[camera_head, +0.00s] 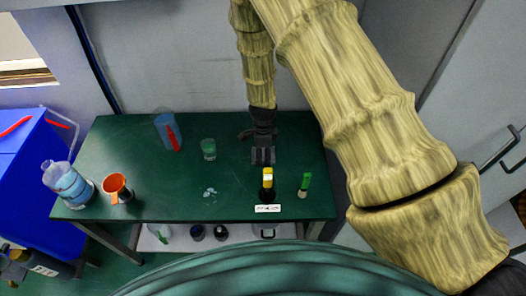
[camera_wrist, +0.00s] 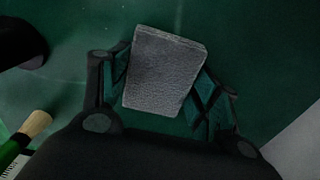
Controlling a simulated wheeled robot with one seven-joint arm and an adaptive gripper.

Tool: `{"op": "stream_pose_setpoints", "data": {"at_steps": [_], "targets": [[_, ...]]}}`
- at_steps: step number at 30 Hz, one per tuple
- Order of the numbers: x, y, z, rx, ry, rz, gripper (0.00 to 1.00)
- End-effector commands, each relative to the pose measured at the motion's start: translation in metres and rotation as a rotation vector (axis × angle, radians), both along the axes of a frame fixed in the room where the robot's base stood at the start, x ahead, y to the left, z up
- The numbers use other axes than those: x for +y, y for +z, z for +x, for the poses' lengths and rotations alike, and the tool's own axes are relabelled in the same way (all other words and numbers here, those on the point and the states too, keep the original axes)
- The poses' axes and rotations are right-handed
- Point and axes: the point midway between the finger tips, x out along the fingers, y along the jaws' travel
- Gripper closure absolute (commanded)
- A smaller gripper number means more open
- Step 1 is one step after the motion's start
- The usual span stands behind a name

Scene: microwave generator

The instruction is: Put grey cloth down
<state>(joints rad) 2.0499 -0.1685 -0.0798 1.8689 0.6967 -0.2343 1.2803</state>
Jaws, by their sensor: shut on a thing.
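The grey cloth (camera_wrist: 163,72) shows in the wrist view as a small, grey, textured, block-like piece between my two finger pads. My gripper (camera_head: 263,156) is shut on it over the right part of the green table (camera_head: 235,148). In the head view the cloth is too small and too covered by the gripper to make out clearly. I cannot tell whether its underside touches the table.
A dark bottle with a yellow top (camera_head: 267,185) and a green-topped item (camera_head: 304,186) stand just in front of my gripper. A clear green glass (camera_head: 208,149), blue container (camera_head: 163,128), orange cup (camera_head: 116,187) and large bottle (camera_head: 68,184) stand left. The table's middle has free room.

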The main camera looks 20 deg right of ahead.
Motion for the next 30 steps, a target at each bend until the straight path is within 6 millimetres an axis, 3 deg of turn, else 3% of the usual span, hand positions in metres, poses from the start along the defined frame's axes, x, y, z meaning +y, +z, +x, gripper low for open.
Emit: {"op": "stream_pose_setpoints", "data": {"at_steps": [11, 12, 15, 30], "targets": [[0.0001, -0.0038, 0.0004, 0.0, 0.0, 0.0, 0.64], [0.0001, -0.0039, 0.0005, -0.001, 0.0, 0.0, 0.37], [0.0001, -0.0034, 0.0004, -0.001, 0.0, 0.0, 0.18], [0.0, 0.0029, 0.0006, -0.002, 0.0, -0.001, 0.17]]}}
